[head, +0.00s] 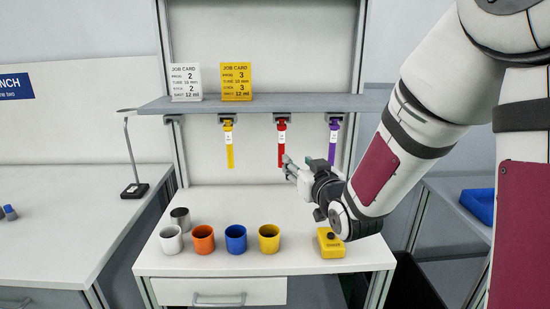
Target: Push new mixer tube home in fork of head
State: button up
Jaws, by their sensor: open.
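Three mixer tubes hang from dark holders under the grey shelf: a yellow one (229,147), a red one (281,145) and a purple one (332,145). Each carries a white label. I cannot tell which of them is the new one, or which holder is the fork of the head. My gripper (289,168) is open, its fingers pointing left near the red tube's lower end. I cannot tell whether they touch it. The purple tube's lower end is close to or behind my gripper.
Two job cards, white (185,83) and yellow (236,82), stand on the shelf (300,103). Several cups, including an orange one (203,239) and a blue one (236,239), stand on the bench (330,270) below. A yellow button box (329,243) is at right. A lamp (134,189) stands at left.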

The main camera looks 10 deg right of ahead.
aim_at(283, 145)
jog(key=shift+t, duration=0.4)
jog(key=w, duration=0.9)
jog(key=w+a, duration=0.1)
jog(key=w, duration=0.4)
jog(key=shift+w+a+r, duration=0.1)
jog(key=shift+r, duration=0.2)
grip_shut()
